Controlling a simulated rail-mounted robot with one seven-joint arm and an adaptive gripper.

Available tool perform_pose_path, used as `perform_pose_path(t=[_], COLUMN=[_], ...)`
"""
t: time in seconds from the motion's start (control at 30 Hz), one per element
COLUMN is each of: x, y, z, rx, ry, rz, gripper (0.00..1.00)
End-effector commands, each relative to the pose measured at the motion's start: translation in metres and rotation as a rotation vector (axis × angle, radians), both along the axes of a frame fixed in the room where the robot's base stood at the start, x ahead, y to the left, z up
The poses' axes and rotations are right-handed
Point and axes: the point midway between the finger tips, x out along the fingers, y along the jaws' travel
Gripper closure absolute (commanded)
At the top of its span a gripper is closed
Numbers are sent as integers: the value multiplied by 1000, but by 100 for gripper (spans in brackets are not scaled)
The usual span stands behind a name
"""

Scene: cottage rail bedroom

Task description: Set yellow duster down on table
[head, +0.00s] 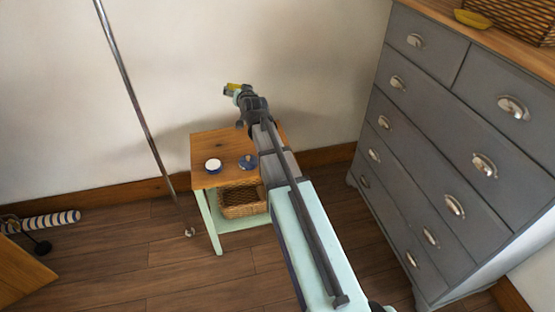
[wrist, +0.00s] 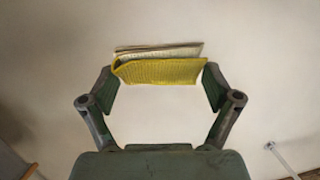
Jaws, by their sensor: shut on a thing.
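My gripper (wrist: 160,88) is shut on the yellow duster (wrist: 158,71), a folded yellow cloth with a pale layer behind it, held between the two fingers in the wrist view. In the head view the duster (head: 233,88) shows as a small yellow patch at the end of my arm, raised above the small table. The table (head: 205,179) has a wooden top and pale green legs, and stands against the wall. My arm hides the right part of its top.
A white round item (head: 213,166) and a blue round item (head: 248,162) stand on the tabletop. A wicker basket (head: 240,202) sits on the shelf below. A grey chest of drawers (head: 440,150) stands at right. A thin metal pole (head: 137,108) rises left of the table.

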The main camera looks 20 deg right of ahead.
Motion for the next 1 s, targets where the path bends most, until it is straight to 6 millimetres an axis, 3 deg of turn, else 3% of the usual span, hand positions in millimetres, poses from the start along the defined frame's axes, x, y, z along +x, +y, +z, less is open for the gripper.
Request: perform_pose_path(t=[0.27,0.6,0.8,1.0], x=[-3,-46,-71,-77], y=[-46,-103,-120,-122], z=[-39,-86,-97,-124], rx=[-27,-98,-129,-134], ry=[338,778,898,921], rz=[29,111,143,150], gripper=[39,39,39,39])
